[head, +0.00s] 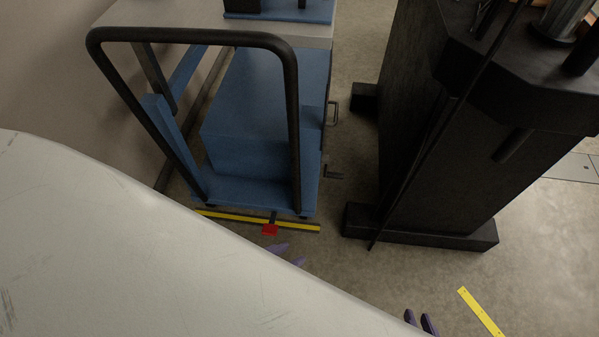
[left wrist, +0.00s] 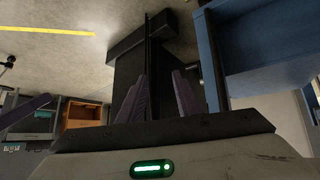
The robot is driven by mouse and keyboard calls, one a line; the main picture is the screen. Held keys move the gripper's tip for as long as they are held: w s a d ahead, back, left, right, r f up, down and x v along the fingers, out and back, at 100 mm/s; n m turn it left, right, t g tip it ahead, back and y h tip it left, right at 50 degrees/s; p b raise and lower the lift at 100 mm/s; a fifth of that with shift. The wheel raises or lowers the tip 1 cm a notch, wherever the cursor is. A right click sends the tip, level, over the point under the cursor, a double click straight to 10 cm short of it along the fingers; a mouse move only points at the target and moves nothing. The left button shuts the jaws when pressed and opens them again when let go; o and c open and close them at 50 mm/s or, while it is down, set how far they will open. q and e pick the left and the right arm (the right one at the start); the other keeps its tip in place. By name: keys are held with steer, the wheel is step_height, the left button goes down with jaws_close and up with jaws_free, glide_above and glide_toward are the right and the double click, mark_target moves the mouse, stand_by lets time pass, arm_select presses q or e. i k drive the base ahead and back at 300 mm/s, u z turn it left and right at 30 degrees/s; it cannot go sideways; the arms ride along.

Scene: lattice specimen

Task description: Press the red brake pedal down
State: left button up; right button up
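The red brake pedal (head: 270,229) is a small red pad low at the near edge of a blue cart (head: 261,170), by a yellow-and-black bar (head: 240,216). A large pale surface hides the rest of that arm. In the left wrist view the left fingers (left wrist: 160,98) stand apart with nothing between them; the pedal is not seen there. My right gripper (head: 419,321) shows two separated fingertips at the bottom, empty.
The cart has a black tubular handle (head: 293,125). A tall black machine (head: 435,150) with a wide foot stands right of the cart, across a narrow strip of floor. A yellow strip (head: 481,311) lies on the floor at lower right. Open floor lies around it.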

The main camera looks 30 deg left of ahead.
mark_target(271, 230)
steer(key=u, duration=0.25)
steer(key=i, duration=0.9)
steer(key=u, duration=0.55)
